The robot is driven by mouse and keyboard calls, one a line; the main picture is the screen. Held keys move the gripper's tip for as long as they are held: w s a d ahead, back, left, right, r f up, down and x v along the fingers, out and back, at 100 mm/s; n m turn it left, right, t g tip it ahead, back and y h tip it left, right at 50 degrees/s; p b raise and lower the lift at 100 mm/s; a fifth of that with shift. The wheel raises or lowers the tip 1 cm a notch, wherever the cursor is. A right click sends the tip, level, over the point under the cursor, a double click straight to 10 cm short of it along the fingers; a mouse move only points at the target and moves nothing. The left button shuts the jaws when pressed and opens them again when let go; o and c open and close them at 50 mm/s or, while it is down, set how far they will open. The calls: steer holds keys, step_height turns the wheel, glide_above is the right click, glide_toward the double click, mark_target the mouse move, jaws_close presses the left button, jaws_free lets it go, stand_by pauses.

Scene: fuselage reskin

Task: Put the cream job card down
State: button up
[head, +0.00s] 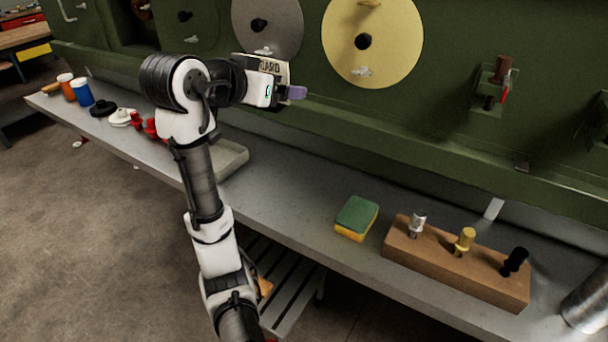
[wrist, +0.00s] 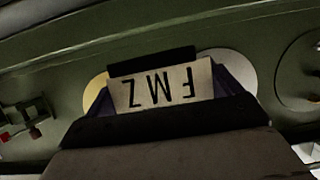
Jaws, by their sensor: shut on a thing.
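My gripper (head: 284,92), with purple fingers, is raised above the grey shelf (head: 300,182), in front of the green fuselage side. It is shut on the cream job card (head: 272,68), which shows behind the wrist with black lettering on it, partly hidden. In the wrist view the card (wrist: 160,90) stands between the two fingers, with large black letters that look upside down. A dark bar covers its upper edge there. The card is clear of the shelf.
A shallow grey tray (head: 232,160) lies on the shelf, partly behind my arm. A green and yellow sponge (head: 356,218) and a wooden block (head: 455,262) with several pegs are to the right. Cups and red items stand at left. The shelf between tray and sponge is bare.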

steer(key=shift+s+d+f, duration=0.55)
steer(key=shift+d+f, duration=0.05)
steer(key=shift+f, duration=0.2)
steer(key=p, duration=0.1)
glide_above(282, 191)
step_height(282, 191, down, 14)
steer(key=shift+f, duration=0.2)
steer(key=shift+h, duration=0.3)
steer(key=shift+f+p, duration=0.4)
steer(key=shift+f, duration=2.05)
steer(key=shift+f, duration=0.2)
steer(key=o, duration=0.7)
steer(key=shift+r, duration=0.15)
